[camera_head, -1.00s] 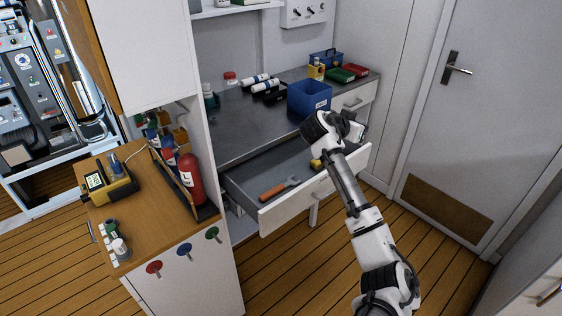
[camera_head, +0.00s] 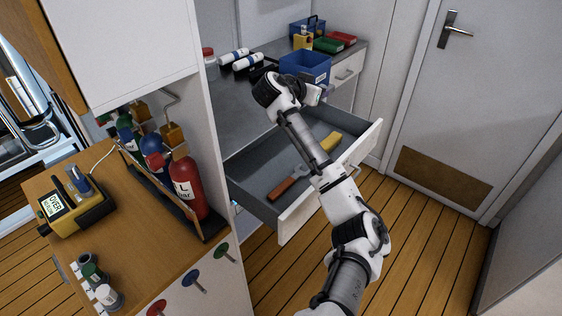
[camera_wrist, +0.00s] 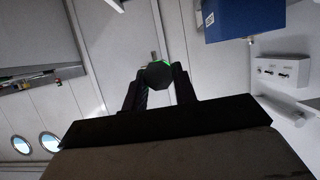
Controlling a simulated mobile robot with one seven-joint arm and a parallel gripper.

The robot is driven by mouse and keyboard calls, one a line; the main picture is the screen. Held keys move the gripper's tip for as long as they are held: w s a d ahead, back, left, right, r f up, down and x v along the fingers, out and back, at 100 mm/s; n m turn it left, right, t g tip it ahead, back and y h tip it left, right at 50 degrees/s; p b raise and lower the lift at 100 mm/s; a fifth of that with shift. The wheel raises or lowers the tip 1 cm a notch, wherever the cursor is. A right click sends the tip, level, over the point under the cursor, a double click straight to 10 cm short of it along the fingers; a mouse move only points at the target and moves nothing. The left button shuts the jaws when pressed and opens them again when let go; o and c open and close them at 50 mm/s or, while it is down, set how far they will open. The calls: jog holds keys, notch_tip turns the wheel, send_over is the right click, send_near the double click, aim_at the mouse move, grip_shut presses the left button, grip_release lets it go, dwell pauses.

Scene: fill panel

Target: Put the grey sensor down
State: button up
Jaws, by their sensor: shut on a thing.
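My gripper (camera_wrist: 157,84) is shut on a small dark, many-sided piece with a green edge, which I take to be the grey sensor (camera_wrist: 155,74). It shows between the fingertips in the wrist view and looks dark there. In the head view my gripper (camera_head: 318,93) is raised near the blue bin and above the back of the open drawer. The held sensor cannot be made out clearly in that view.
The open drawer (camera_head: 262,207) holds an orange-handled tool (camera_head: 288,183) and a yellow piece (camera_head: 331,142). The blue bin (camera_head: 306,66) stands on the grey counter (camera_head: 235,118). Left, a wooden-topped cabinet (camera_head: 140,255) carries a yellow meter (camera_head: 75,210), small canisters and a red bottle (camera_head: 188,187).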

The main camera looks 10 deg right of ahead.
jog(key=shift+w+a+f+b, duration=0.1)
jog(key=shift+w+f+b, duration=0.05)
jog(key=shift+f, duration=0.25)
jog(key=shift+w+a+f+b, duration=0.1)
jog(key=shift+f+b, duration=0.05)
jog(key=shift+f, duration=0.25)
notch_tip(320, 180, down, 19)
jog(key=p, duration=0.4)
jog(key=shift+f+p, duration=0.15)
jog(key=shift+p, duration=0.25)
jog(key=shift+f, duration=0.2)
jog(key=shift+f+b, duration=0.4)
jog(key=shift+b, duration=0.1)
jog(key=shift+f+b, duration=0.25)
jog(key=shift+b, duration=0.05)
jog(key=o, duration=0.9)
jog(key=shift+o, duration=0.2)
jog(key=shift+r, duration=0.1)
